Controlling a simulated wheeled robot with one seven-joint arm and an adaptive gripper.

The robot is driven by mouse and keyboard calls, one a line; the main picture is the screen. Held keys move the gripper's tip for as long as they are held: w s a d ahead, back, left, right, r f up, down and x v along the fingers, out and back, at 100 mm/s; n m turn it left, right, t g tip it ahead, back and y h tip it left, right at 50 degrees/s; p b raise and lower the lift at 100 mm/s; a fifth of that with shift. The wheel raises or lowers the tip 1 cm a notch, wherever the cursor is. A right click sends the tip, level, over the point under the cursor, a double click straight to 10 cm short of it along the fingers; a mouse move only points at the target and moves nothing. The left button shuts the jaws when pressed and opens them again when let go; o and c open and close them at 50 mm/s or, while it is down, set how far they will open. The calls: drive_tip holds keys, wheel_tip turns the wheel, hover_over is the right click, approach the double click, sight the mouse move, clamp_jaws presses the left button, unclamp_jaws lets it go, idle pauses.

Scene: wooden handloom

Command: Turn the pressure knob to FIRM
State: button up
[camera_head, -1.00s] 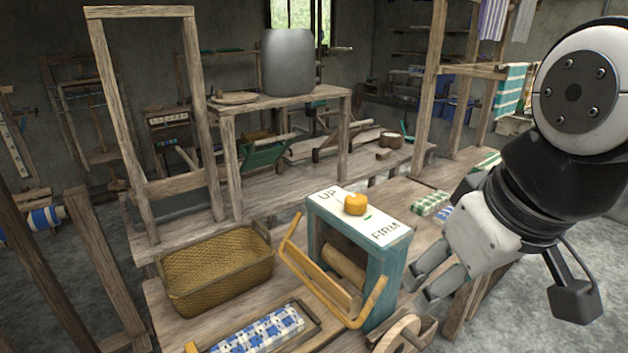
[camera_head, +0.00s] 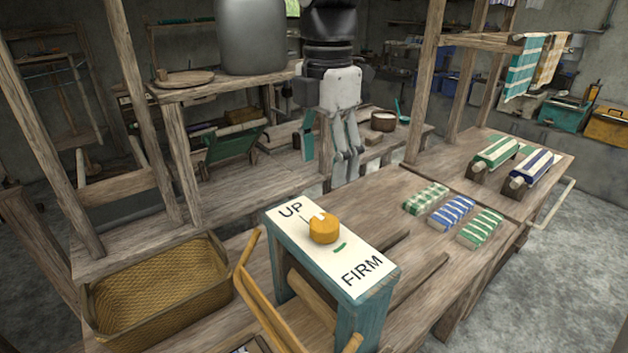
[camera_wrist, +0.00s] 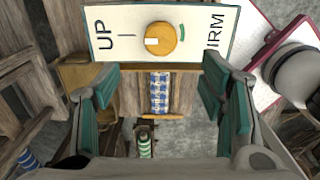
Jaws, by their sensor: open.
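The orange pressure knob (camera_head: 324,228) sits on the white label plate (camera_head: 345,251) on top of a teal wooden press frame (camera_head: 370,305). It also shows in the wrist view (camera_wrist: 166,41), where its white pointer mark faces the black line beside UP. A green arc lies on the FIRM side. My gripper (camera_head: 346,152) hangs fingers down behind the press in the head view, apart from the knob. It is open and empty. In the wrist view my gripper (camera_wrist: 159,90) has its teal-padded fingers spread wide, with the knob above the gap between them.
A wicker basket (camera_head: 160,285) stands left of the press. Several striped cloth bundles (camera_head: 453,212) lie on the bench to its right, with two cloth rolls (camera_head: 495,153) farther back. A wooden post (camera_head: 426,80) rises behind. A grey container (camera_head: 252,35) stands on the back shelf.

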sight(324, 221)
wheel_tip(324, 221, down, 13)
drive_tip(key=shift+s+f+p, duration=0.1)
drive_tip(key=shift+p, duration=0.2)
drive_tip(key=shift+c, duration=0.3)
drive_tip(key=c, duration=1.1)
